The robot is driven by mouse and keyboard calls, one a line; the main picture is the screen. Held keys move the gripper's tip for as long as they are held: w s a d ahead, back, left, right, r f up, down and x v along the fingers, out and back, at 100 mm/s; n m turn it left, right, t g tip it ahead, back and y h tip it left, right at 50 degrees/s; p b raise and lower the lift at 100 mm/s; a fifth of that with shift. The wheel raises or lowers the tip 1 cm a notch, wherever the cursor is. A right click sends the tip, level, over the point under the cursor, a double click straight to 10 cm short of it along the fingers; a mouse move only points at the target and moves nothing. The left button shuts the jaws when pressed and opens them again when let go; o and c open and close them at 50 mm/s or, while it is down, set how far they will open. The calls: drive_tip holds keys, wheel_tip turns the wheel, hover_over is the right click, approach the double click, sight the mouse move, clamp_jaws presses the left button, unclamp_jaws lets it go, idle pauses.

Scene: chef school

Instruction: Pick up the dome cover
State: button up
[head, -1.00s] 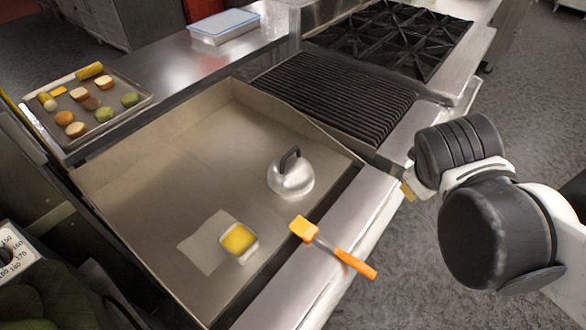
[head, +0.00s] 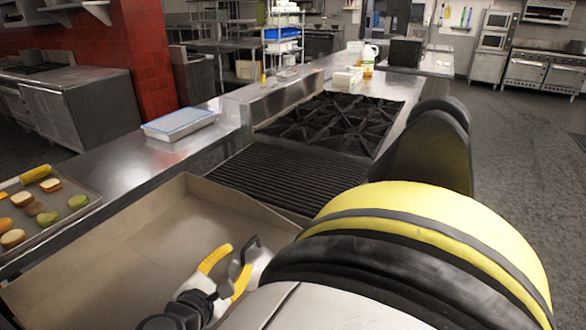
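The dome cover (head: 262,260) is a silvery metal dome with a dark upright handle. It stands on the flat griddle (head: 140,247), and my arm hides most of it in the head view. My gripper (head: 237,259) has yellow finger pads and is at the left of the dome cover. Its fingers are spread apart, with the handle close to their tips. I cannot tell whether the fingers touch the handle.
A tray (head: 78,217) with buns and vegetables lies at the left. A blue-lidded container (head: 178,123) stands on the steel counter. A ribbed grill (head: 285,178) and burner grates (head: 335,122) lie beyond the griddle. The griddle has raised side walls.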

sight(246, 248)
drive_tip(key=b+x, duration=0.3)
drive_tip(key=x, duration=0.4)
drive_tip(key=shift+w+d, duration=0.15)
drive_tip(key=shift+w, duration=0.1)
drive_tip(key=shift+s+r, duration=0.1)
drive_tip(key=shift+r, duration=0.05)
clamp_jaws()
